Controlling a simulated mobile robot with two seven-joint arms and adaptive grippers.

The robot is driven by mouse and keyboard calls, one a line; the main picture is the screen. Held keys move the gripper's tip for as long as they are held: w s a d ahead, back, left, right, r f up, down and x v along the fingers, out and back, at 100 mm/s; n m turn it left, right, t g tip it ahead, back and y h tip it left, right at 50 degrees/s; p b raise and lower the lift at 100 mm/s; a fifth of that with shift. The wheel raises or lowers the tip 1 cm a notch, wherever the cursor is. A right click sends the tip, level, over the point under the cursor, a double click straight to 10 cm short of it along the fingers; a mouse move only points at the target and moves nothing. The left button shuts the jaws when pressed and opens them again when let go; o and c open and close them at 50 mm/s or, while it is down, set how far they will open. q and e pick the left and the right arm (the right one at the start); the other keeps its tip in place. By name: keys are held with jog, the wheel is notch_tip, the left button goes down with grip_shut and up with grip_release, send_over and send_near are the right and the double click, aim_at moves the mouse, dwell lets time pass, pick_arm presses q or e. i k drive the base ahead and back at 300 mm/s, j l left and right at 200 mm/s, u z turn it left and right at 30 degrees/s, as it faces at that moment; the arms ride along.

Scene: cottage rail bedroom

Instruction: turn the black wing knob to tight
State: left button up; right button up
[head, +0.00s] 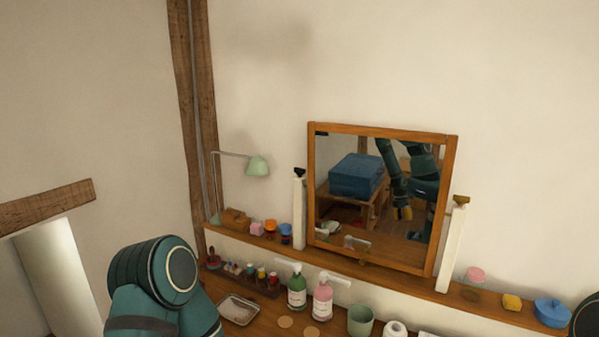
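The black wing knob (299,172) sits on top of the left white post (299,215), beside the wood-framed mirror (379,131). It is small in the picture, and I cannot tell its exact turn. A brownish knob (461,199) tops the right white post (451,245) on the other side of the mirror. My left arm shows at the lower left, well below and to the left of the black knob, with its gripper out of view. My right gripper is out of view too. Part of my dark teal body is reflected in the mirror.
The posts and mirror stand on a narrow wooden shelf (385,272). A green lamp (257,166) stands left of the black knob. Below are pump bottles (297,288), a green cup (360,320) and a metal tray (238,310). A blue pot (552,312) sits far right.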

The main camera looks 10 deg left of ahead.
aim_at(298, 171)
jog(key=i+j+u, duration=0.15)
jog(key=j, duration=0.2)
jog(key=j+u, duration=0.1)
jog(key=j, duration=0.25)
jog(key=i+j+u, duration=0.25)
jog(key=j, duration=0.35)
jog(key=i, duration=0.05)
